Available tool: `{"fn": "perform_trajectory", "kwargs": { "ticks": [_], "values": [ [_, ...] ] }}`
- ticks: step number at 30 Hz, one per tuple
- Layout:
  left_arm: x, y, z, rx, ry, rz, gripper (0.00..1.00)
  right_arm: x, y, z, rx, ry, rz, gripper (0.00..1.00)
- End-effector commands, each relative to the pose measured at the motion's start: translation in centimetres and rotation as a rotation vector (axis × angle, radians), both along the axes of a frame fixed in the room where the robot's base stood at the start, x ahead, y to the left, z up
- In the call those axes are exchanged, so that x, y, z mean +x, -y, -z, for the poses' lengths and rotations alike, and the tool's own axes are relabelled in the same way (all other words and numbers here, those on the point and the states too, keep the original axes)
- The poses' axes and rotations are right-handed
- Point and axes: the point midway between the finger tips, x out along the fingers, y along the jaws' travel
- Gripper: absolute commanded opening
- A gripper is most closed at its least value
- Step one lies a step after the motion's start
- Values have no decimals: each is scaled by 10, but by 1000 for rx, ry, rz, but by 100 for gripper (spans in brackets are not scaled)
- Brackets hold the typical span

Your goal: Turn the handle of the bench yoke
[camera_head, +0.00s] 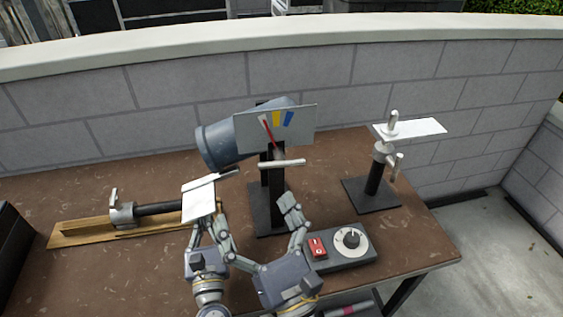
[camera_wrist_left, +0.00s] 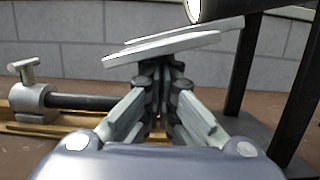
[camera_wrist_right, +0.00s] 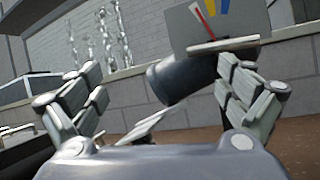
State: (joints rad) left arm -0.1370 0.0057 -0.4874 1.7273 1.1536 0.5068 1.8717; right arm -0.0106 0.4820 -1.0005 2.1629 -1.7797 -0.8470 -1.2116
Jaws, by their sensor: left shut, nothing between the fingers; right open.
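The bench yoke seems to be the dark upright stand (camera_head: 276,190) carrying a tilted blue-grey cylinder (camera_head: 228,141) and a grey plate with a red needle and yellow and blue marks. A pale bar (camera_head: 282,163), likely its handle, sticks out below the plate; it also shows in the right wrist view (camera_wrist_right: 222,45). My left gripper (camera_head: 208,222) is shut and empty, left of the stand, with its tips close to a white flat plate (camera_head: 198,205); contact is unclear. My right gripper (camera_head: 258,222) is open and empty in front of the stand, below the bar.
A clamp with a dark rod (camera_head: 160,208) lies on a wooden board at left. A control box (camera_head: 345,248) with a red switch and dial sits right of my right gripper. A second stand (camera_head: 372,192) with a white plate stands farther right. A block wall closes the back.

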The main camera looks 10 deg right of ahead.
Motion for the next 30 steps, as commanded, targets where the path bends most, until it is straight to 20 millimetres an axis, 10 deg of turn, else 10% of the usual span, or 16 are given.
{"fn": "perform_trajectory", "kwargs": {
  "ticks": [13,30],
  "values": [
    [0,0,-1,0,1,0,0,-24,62,15,-99,-47,327,95],
    [0,0,-1,0,1,0,0,66,65,-23,-100,-46,325,95]
  ]
}}
